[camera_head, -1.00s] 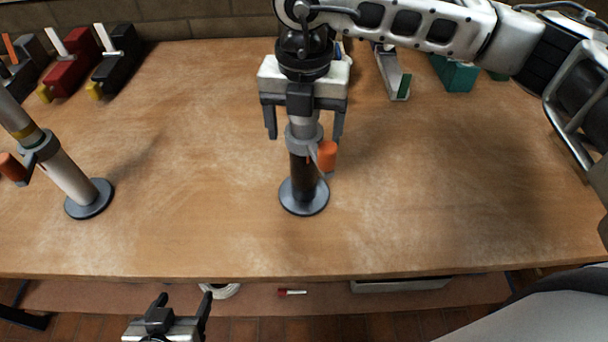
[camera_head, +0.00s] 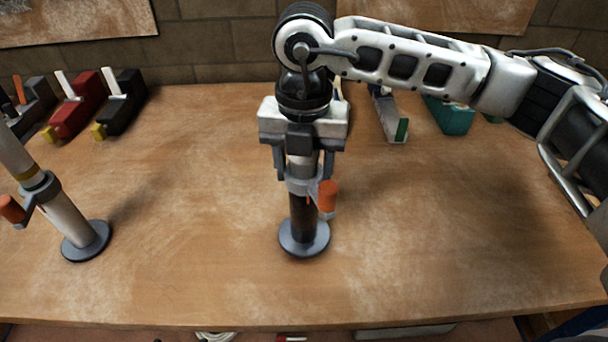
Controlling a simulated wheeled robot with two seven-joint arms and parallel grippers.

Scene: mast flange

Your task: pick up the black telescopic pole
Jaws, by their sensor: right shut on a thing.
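The black telescopic pole (camera_head: 302,215) stands upright near the middle of the table, on a round grey base (camera_head: 304,246). It has a dark lower tube, a grey collar and an orange lever (camera_head: 327,195) on its right side. My right gripper (camera_head: 303,168) points down over the pole's top and is shut on its upper part, just above the collar. The gripper hides the pole's top end. The base appears to rest on the table. My left gripper is out of view.
A white pole (camera_head: 66,221) with an orange-tipped lever stands tilted at the left. Red (camera_head: 76,108) and black (camera_head: 119,105) clamp-like tools lie at the back left. A teal block (camera_head: 450,115) is at the back right.

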